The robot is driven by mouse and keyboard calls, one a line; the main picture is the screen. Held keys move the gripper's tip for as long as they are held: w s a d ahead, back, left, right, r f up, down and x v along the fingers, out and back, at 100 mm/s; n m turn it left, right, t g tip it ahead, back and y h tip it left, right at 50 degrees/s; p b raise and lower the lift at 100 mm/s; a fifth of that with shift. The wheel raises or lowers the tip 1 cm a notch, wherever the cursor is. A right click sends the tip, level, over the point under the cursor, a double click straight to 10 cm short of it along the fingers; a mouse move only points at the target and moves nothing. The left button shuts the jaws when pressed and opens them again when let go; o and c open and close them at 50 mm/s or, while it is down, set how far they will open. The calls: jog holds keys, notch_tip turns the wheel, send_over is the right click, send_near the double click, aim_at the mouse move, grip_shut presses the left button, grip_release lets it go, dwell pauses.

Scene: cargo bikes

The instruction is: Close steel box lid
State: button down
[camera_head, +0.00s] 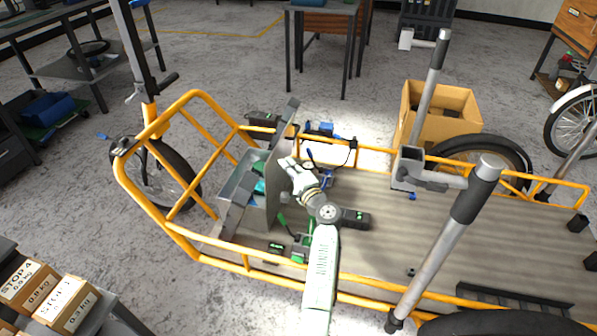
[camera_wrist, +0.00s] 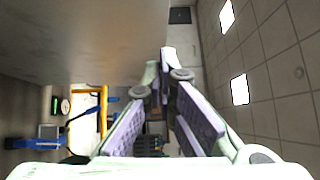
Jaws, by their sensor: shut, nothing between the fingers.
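The steel box (camera_head: 261,214) stands in the left part of the orange-framed cargo bed in the head view. Its lid (camera_head: 277,168) is raised, a grey plate standing steeply on the box's right side. Blue-green items show inside the box. My gripper (camera_head: 285,163) is at the lid's right, outer face, with its fingers close to it; I cannot tell whether they touch. In the wrist view a large grey surface, apparently the lid, fills the upper left (camera_wrist: 85,40). There the fingers (camera_wrist: 163,75) meet at the tips with nothing between them.
Orange rails (camera_head: 165,222) surround the cargo bed. A cardboard box (camera_head: 440,112) stands behind the bed. The right part of the bed floor (camera_head: 480,240) is mostly clear.

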aim_at(267, 163)
jog(key=shift+w+a+r, duration=0.1)
jog(key=shift+w+a, duration=0.1)
jog(key=shift+a, duration=0.4)
jog(key=shift+w+a, duration=0.2)
jog(key=shift+a, duration=0.35)
jog(key=shift+a+r+p, duration=0.15)
jog(key=shift+r+p, duration=0.05)
jog(key=shift+p, duration=0.25)
jog(key=shift+n+g+h, duration=0.3)
jog(key=shift+n+g, duration=0.1)
jog(key=shift+n, duration=0.2)
jog(key=a, duration=0.2)
jog(key=w+a+p, duration=0.1)
jog(key=a, duration=0.1)
jog(key=shift+w+a+r+p, duration=0.1)
jog(key=shift+w+a+p, duration=0.1)
jog(key=shift+a+p, duration=0.15)
jog(key=shift+w+a, duration=0.15)
jog(key=shift+a, duration=0.1)
jog(key=shift+d, duration=0.1)
